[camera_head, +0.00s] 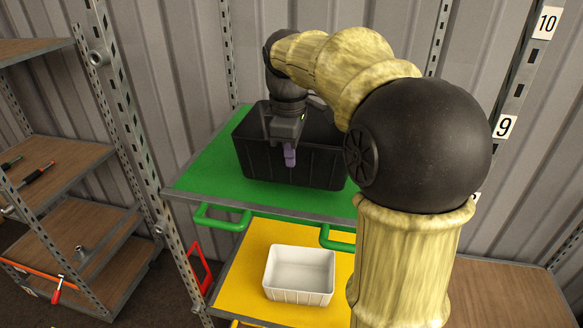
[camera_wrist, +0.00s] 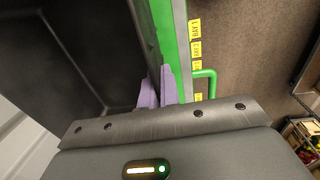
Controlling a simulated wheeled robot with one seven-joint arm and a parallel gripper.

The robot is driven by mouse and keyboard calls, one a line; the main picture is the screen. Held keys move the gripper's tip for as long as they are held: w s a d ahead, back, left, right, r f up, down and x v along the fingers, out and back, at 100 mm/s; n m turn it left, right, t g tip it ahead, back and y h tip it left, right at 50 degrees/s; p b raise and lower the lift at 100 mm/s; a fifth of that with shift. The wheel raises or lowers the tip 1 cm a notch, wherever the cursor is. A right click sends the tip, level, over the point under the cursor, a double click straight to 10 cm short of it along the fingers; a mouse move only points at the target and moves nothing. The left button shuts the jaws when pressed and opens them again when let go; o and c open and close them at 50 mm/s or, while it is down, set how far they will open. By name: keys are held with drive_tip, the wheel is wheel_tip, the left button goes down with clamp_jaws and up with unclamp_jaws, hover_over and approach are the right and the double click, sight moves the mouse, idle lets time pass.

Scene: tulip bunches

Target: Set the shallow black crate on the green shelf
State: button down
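The black crate (camera_head: 255,160) is upright on the green shelf (camera_head: 205,172), and its base appears to touch the surface. It is open-topped and also fills the upper left of the wrist view (camera_wrist: 62,50). My gripper (camera_head: 290,155) reaches down at the crate's near wall. In the wrist view its purple fingertips (camera_wrist: 157,90) lie on either side of that wall, close against it. One finger is inside the crate and one outside. My arm hides the crate's right side and part of its far rim in the head view.
A yellow shelf (camera_head: 245,265) below holds a white bin (camera_head: 300,275). Green handles (camera_head: 222,218) stick out from the green shelf's front. A perforated metal post (camera_head: 135,130) stands at its left. A side rack (camera_head: 55,170) with tools is farther left. Green surface is bare left of the crate.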

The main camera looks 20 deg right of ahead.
drive_tip(key=shift+f, duration=2.15)
drive_tip(key=c, duration=1.6)
unclamp_jaws()
drive_tip(key=shift+c, duration=0.2)
wheel_tip(320, 180, up, 12)
drive_tip(key=s, duration=0.1)
drive_tip(key=shift+a, duration=0.35)
